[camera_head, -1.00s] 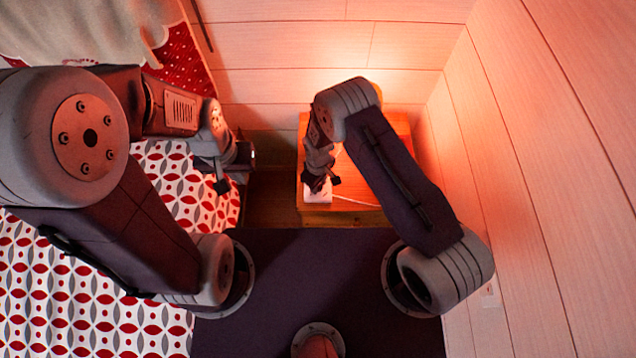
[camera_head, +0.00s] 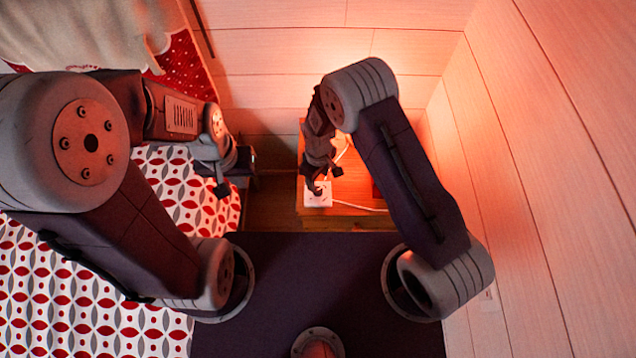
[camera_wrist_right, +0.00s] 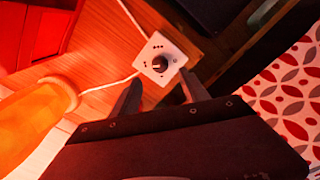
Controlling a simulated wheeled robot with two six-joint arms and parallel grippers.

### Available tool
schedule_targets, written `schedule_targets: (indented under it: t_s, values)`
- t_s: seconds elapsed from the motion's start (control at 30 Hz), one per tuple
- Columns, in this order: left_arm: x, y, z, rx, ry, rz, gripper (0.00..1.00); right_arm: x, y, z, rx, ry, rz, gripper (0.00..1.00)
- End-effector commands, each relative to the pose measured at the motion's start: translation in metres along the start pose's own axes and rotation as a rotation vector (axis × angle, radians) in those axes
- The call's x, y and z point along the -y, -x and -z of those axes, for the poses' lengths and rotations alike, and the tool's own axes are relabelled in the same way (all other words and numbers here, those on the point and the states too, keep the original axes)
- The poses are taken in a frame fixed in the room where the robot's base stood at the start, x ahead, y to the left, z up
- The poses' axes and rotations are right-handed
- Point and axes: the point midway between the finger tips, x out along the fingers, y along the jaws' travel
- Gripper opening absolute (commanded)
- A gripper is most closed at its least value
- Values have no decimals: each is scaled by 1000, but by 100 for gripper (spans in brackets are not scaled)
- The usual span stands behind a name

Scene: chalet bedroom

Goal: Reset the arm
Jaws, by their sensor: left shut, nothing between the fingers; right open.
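My right gripper (camera_head: 327,184) is over the wooden nightstand, just above a small white box with a dark knob (camera_head: 318,199). The right wrist view shows the right gripper's two fingers (camera_wrist_right: 158,95) spread apart and empty, with the white box (camera_wrist_right: 150,68) just beyond their tips. A cable runs from the box on each side. My left gripper (camera_head: 222,187) is over the edge of the patterned bed, pointing down and shut, with nothing held.
The wooden nightstand (camera_head: 345,222) stands in the corner against the plank walls (camera_head: 540,200). The bed (camera_head: 60,300) with red and grey patterned cover fills the left. A glowing yellow-orange object (camera_wrist_right: 30,115) and a red object (camera_wrist_right: 40,30) show in the right wrist view.

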Motion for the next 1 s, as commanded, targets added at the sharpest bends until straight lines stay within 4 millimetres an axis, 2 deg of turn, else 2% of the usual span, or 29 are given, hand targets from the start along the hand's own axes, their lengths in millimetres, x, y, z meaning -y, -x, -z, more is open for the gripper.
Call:
schedule_targets:
  t_s: [0.13, 0.63, 0.7, 0.77, 0.87, 0.9, 0.93, 1.0]
  values:
    - [0, 1, 0, 0, 0, 0, 0, 0, 10, 0, 1, 0, 0, 53]
    - [0, 1, 0, 0, 0, 0, 0, 0, 11, -1, 1, -1, 0, 53]
    - [0, 3, 0, 0, 0, 0, 0, -8, 16, -1, -6, -22, -3, 53]
    - [0, 6, 1, 0, 0, 0, 0, -24, 34, 6, -41, -51, -18, 53]
    - [0, 14, 1, 0, 0, 0, 0, -66, 93, 11, -133, -137, -65, 53]
    - [0, 18, 2, 0, 0, 0, 0, -84, 124, 2, -165, -184, -85, 53]
    - [0, 20, 2, 0, 0, 0, 0, -94, 146, -9, -185, -223, -99, 53]
    - [0, 26, 3, 0, 0, 0, 0, -110, 190, -42, -216, -331, -122, 53]
